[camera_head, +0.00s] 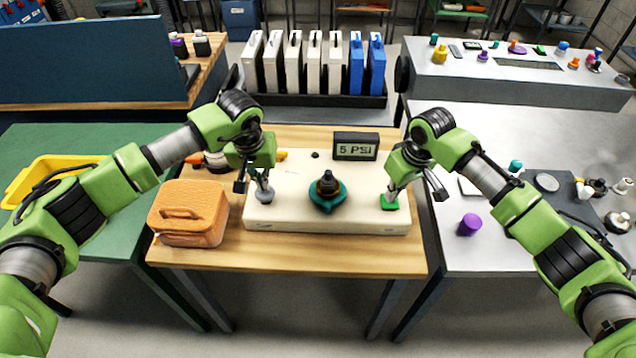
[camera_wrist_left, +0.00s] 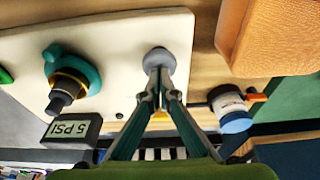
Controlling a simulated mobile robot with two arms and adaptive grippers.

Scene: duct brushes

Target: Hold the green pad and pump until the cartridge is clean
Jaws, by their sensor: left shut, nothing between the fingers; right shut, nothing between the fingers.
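The cream board (camera_head: 290,222) lies on the wooden table. My left gripper (camera_head: 262,186) is shut and empty, its fingertips at the top of a grey knob (camera_head: 266,197) on the board's left. In the left wrist view the tips (camera_wrist_left: 161,88) meet or nearly meet the knob (camera_wrist_left: 157,57). My right gripper (camera_head: 391,190) is shut, its tips down at the green pad (camera_head: 389,204) on the board's right; they seem to touch it. A black cartridge-like piece (camera_head: 327,183) stands upright in a teal ring (camera_head: 327,205) at the middle. The display (camera_head: 355,147) reads 5 PSI.
An orange case (camera_head: 188,213) stands left of the board. A rack (camera_head: 300,99) of white and blue panels is behind the table. A purple cylinder (camera_head: 469,225) and small parts lie on the right bench. A yellow tray (camera_head: 50,175) is on the green table.

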